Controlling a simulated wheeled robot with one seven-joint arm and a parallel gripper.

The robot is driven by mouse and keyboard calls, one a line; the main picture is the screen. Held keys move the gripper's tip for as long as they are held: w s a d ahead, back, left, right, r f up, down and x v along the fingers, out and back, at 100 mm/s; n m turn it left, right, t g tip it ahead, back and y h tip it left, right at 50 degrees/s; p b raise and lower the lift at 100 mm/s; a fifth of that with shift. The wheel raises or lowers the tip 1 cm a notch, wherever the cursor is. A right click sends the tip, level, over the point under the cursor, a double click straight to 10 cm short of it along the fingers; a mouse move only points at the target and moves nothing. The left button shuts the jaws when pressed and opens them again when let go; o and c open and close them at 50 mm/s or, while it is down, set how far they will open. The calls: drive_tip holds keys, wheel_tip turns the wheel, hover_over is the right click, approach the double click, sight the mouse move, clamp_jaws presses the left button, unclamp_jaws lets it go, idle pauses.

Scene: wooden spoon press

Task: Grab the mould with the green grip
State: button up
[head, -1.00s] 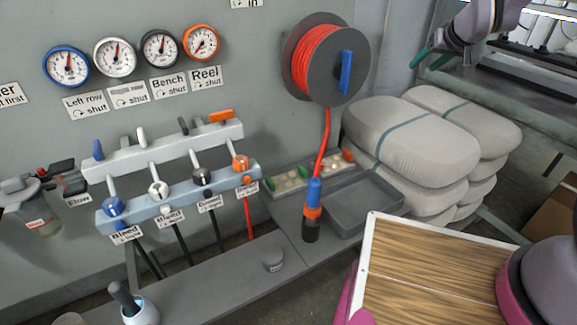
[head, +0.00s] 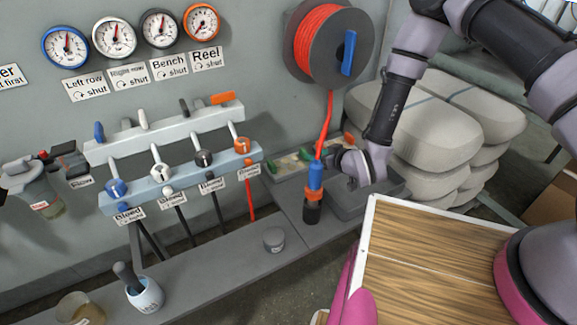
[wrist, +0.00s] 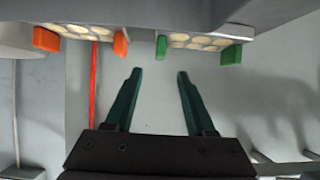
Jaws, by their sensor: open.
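The mould with the green grip (head: 290,160) lies on the grey bench by the wall in the head view. It has a pale row of round hollows between two green end blocks. In the wrist view this mould (wrist: 200,41) is at the top, right of centre, its upper side cut by a grey edge. My gripper (wrist: 159,74) is open and empty, its dark green fingers pointing towards the gap between the two moulds, apart from both. In the head view my arm reaches down over the grey tray; the fingers are hidden there.
A similar mould with orange end blocks (wrist: 80,32) lies beside the green one. A blue and orange nozzle (head: 314,190) on a red hose stands close in front of my wrist. A grey tray (head: 390,190) lies below my arm. Pale sacks (head: 460,110) are stacked at the right.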

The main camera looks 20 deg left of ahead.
sight(306, 152)
drive_tip(key=x, duration=0.4)
drive_tip(key=shift+w+a+f, duration=0.1)
drive_tip(key=shift+w, duration=0.1)
drive_tip(key=x, duration=0.5)
drive_tip(key=shift+f, duration=0.2)
clamp_jaws()
drive_tip(key=shift+r, duration=0.1)
idle(0.9)
